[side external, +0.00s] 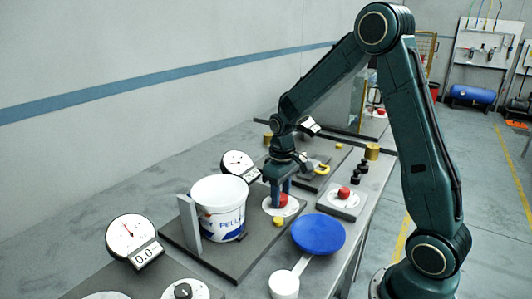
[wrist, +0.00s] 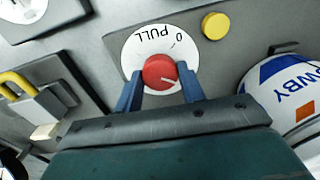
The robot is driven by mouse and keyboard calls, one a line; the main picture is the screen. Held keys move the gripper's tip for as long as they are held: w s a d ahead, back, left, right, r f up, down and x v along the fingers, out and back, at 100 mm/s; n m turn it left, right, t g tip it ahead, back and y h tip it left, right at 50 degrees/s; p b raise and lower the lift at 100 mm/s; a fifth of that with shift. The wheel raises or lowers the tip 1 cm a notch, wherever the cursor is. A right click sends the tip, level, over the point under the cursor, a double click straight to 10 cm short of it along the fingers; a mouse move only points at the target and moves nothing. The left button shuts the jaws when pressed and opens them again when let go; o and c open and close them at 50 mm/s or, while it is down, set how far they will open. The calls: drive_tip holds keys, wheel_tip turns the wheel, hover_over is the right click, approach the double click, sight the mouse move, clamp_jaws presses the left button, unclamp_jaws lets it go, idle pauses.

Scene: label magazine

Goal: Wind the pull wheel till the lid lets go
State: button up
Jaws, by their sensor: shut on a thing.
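The red pull wheel (wrist: 160,74) sits on a white round dial (wrist: 134,56) marked PULL and 0. My gripper (wrist: 160,90) has its two blue fingers on either side of the wheel, shut on it. In the side view, my gripper (side external: 280,190) reaches down onto the same wheel (side external: 283,201). A white tub (side external: 219,210) with blue print stands upright just left of it, and part of it shows in the wrist view (wrist: 287,88). The tub's top looks white; I cannot tell whether that is a lid. A blue round disc (side external: 318,234) is at the front right of the tub.
A grey upright plate (side external: 189,224) stands at the tub's left. A dial gauge (side external: 237,163) is behind it; another gauge (side external: 131,238) reads 0.0. A yellow button (wrist: 215,26) lies near the dial. A second red knob (side external: 344,193) and several black knobs are to the right.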

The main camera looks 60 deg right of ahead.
sight(281, 196)
drive_tip(key=shift+m, duration=0.8)
drive_tip(key=o, duration=1)
drive_tip(key=shift+r, duration=0.15)
wheel_tip(281, 196, up, 14)
drive_tip(key=shift+f, duration=0.2)
